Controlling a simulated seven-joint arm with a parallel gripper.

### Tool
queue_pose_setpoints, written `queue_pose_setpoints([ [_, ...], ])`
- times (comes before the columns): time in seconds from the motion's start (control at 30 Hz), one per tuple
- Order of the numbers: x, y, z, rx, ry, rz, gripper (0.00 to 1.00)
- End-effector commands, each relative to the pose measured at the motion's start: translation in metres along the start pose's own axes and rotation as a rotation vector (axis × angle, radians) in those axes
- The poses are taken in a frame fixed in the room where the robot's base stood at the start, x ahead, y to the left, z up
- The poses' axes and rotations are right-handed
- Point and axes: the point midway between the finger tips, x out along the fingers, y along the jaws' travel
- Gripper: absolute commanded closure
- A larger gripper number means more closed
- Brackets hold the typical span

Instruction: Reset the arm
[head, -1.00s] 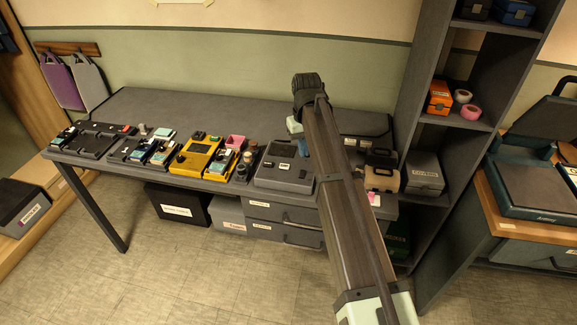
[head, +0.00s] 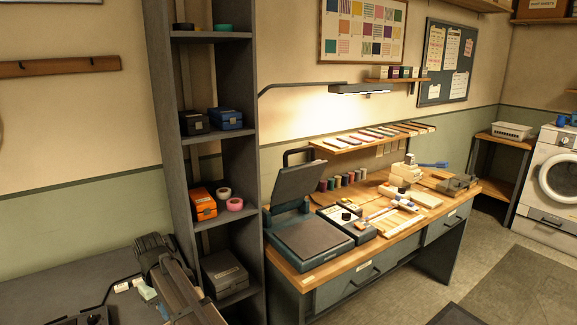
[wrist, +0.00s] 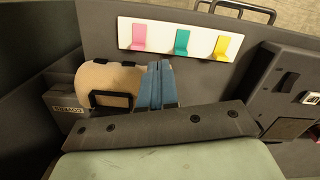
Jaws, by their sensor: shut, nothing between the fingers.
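My gripper (wrist: 157,84) shows in the wrist view as two blue fingers side by side, shut with nothing between them. It is over the dark grey bench, just right of a tan rounded case (wrist: 100,82) with a black handle. I cannot tell whether the fingers touch the case. In the head view my arm is at the lower left, and the fingers are not visible there.
In the wrist view, a white strip (wrist: 150,35) with pink, green and yellow tabs lies beyond the fingers. A dark device (wrist: 292,75) is at right. In the head view, a grey shelf (head: 247,130) stands close right of my arm, before a wooden bench (head: 345,262) with a press (head: 310,238).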

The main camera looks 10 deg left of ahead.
Motion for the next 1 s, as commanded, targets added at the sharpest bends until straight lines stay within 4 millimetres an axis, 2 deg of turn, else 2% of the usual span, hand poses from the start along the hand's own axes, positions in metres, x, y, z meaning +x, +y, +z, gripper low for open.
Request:
queue_pose_setpoints([
  [0.03,0.009,0.022,0.015,0.030,-0.009,-0.005,1.00],
  [0.1,0.019,0.049,0.031,0.066,-0.021,-0.012,1.00],
  [0.27,0.042,0.107,0.072,0.151,-0.047,-0.029,1.00],
  [0.33,0.060,0.129,0.092,0.189,-0.062,-0.038,1.00],
  [0.4,0.087,0.145,0.111,0.225,-0.080,-0.047,1.00],
  [0.57,0.145,0.171,0.150,0.298,-0.114,-0.063,1.00],
  [0.7,0.194,0.190,0.190,0.364,-0.143,-0.079,1.00],
  [1.0,0.288,0.210,0.282,0.503,-0.206,-0.117,1.00],
])
